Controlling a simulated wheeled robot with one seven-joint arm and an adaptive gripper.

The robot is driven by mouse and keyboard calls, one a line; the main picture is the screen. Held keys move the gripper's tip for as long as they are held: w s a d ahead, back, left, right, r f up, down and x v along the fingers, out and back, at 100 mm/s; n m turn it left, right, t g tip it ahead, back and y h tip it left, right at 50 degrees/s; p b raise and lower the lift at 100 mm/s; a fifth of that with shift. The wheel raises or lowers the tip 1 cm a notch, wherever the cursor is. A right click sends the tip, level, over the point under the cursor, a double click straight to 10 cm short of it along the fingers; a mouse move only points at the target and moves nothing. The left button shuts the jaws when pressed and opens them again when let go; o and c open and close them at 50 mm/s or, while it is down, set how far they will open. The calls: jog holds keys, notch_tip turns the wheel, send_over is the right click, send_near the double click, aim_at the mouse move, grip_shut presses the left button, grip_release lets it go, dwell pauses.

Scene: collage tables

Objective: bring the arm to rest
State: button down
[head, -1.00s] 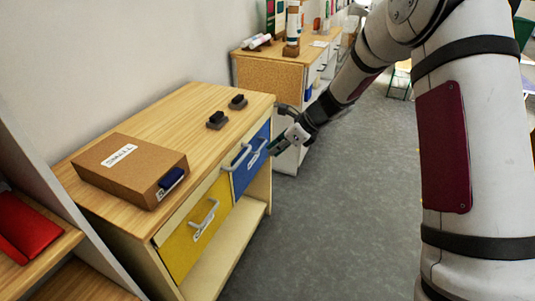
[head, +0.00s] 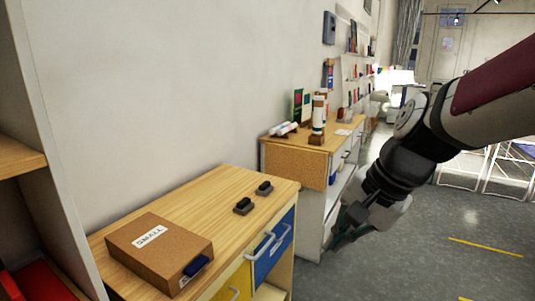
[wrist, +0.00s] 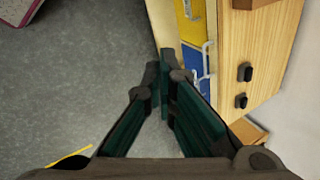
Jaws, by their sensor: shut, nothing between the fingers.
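My gripper (head: 336,243) hangs at the right of the head view, in front of the far cabinet and to the right of the near one, touching neither as far as I can see. In the wrist view the fingers (wrist: 164,68) meet at their tips, shut and empty. My arm reaches in from the right edge of the head view and bends down at the wrist.
The near wooden cabinet (head: 212,192) has blue (head: 272,247) and yellow drawers, and carries a box labelled SMALL (head: 160,245) and two dark blocks. A second cabinet (head: 295,158) stands behind it. Grey floor (head: 400,262) is clear at the right.

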jog(key=s+d+r+n+h, duration=0.1)
jog(key=s+d+n, duration=0.1)
jog(key=s, duration=0.4)
jog(key=s+d+r+n+h+p, duration=0.1)
jog(key=s+d+n, duration=0.1)
jog(key=s+n, duration=0.2)
jog(key=s+d+r+n+t+h+p, duration=0.1)
jog(key=s+d+n, duration=0.1)
jog(key=s, duration=0.6)
jog(key=shift+s+d+r+n+h, duration=0.15)
jog(key=shift+d+n+h, duration=0.15)
jog(key=shift+d+n, duration=0.15)
